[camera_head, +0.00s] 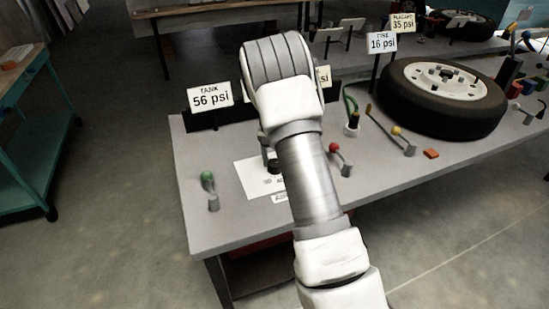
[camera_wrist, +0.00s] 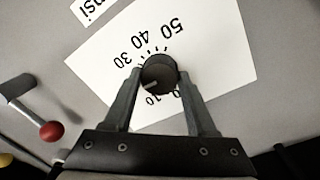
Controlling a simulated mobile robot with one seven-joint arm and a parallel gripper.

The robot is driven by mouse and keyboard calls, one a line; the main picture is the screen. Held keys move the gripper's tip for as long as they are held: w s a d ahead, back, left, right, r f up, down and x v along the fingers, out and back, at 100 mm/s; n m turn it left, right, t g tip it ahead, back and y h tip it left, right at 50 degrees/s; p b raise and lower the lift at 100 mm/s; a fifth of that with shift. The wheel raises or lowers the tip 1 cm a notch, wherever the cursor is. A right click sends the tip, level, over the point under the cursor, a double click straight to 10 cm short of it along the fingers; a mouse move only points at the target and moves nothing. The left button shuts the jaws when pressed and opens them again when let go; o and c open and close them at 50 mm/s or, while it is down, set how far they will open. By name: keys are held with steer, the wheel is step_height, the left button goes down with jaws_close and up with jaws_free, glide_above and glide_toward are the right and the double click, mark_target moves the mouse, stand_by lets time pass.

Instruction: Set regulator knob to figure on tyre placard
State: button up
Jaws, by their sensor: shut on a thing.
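The black regulator knob (camera_wrist: 160,72) stands on a white dial sheet (camera_wrist: 215,45) in the wrist view. My gripper (camera_wrist: 159,76) is shut on it, one finger on each side. A pale pointer line on the knob points to the lower left, between the printed 10 and 30. The figures 30, 40 and 50 show; the left finger covers part of the scale between 10 and 30. In the head view the placard sign (camera_head: 402,23) reads 35 psi. My arm hides most of the knob there, and the dial sheet (camera_head: 256,180) shows partly.
A tyre sign (camera_head: 382,42) reads 16 psi, and a tank sign (camera_head: 210,96) reads 56 psi. A tyre (camera_head: 440,92) lies on the bench (camera_head: 220,238). A green-knobbed lever (camera_head: 208,182) stands left of the dial, a red-knobbed lever (camera_head: 336,149) right of it.

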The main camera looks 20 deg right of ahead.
steer(key=m+p, duration=0.1)
steer(key=m, duration=0.5)
steer(key=shift+r+m+p, duration=0.1)
steer(key=shift+m+p, duration=0.2)
steer(key=shift+p, duration=0.1)
steer(key=m+p, duration=0.1)
steer(key=m, duration=0.5)
steer(key=shift+d, duration=0.1)
steer(key=shift+y+p, duration=0.3)
steer(key=o, duration=1.4)
steer(key=shift+c, duration=0.2)
step_height(320, 180, up, 17)
steer(key=p, duration=0.1)
steer(key=shift+w+r, duration=0.15)
steer(key=shift+w, duration=0.25)
steer(key=shift+d, duration=0.1)
